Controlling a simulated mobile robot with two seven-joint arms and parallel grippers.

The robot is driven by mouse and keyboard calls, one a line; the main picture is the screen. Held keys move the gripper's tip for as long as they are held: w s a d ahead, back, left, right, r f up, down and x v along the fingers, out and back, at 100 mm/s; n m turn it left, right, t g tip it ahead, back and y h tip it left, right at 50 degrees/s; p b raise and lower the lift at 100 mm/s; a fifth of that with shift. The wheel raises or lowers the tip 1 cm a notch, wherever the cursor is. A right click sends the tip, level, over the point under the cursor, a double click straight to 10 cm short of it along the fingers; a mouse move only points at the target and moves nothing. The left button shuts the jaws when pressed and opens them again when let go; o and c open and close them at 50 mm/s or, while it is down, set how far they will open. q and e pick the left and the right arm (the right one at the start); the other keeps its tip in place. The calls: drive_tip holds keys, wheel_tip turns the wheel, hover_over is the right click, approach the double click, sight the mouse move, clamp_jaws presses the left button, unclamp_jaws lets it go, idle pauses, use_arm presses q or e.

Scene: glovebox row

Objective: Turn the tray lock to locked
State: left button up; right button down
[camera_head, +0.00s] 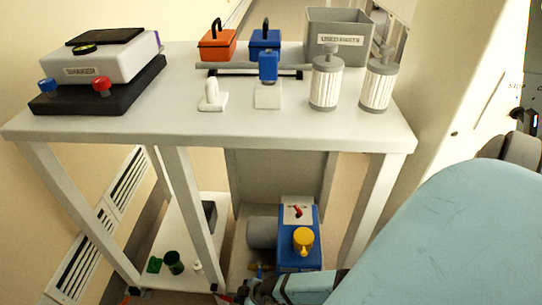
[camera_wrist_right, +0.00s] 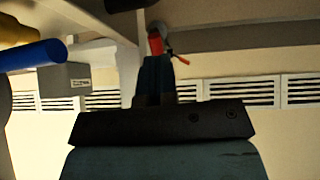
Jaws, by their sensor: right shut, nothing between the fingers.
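The shaker (camera_head: 95,62) stands at the back left of the white table in the head view. A black tray (camera_head: 104,36) is on its top. A round black dial with a yellow mark (camera_head: 85,49) sits by the tray's front edge; it may be the tray lock, but its setting is too small to read. A blue knob (camera_head: 47,86) and a red knob (camera_head: 101,86) are on the front. My right gripper (camera_head: 240,293) is low at the bottom edge, below the tabletop and far from the shaker. It is shut and empty; its fingers also show in the right wrist view (camera_wrist_right: 154,68). My left gripper is not in view.
The white tabletop (camera_head: 150,125) lies above my right gripper. A blue pump-like unit with a yellow knob (camera_head: 303,240) is close to it. Two ribbed canisters (camera_head: 326,88), a grey used parts bin (camera_head: 338,40) and two small boxes (camera_head: 217,47) stand on the table.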

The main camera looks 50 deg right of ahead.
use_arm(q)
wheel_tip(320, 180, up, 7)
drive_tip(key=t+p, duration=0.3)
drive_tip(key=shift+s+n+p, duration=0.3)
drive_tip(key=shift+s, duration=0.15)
use_arm(e)
drive_tip(key=s+d+r, duration=0.4)
drive_tip(key=s+d, duration=0.2)
drive_tip(key=s, duration=0.2)
drive_tip(key=shift+s+r, duration=0.2)
drive_tip(key=shift+r, duration=0.2)
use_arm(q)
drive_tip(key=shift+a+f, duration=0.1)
use_arm(e)
drive_tip(key=shift+a, duration=0.1)
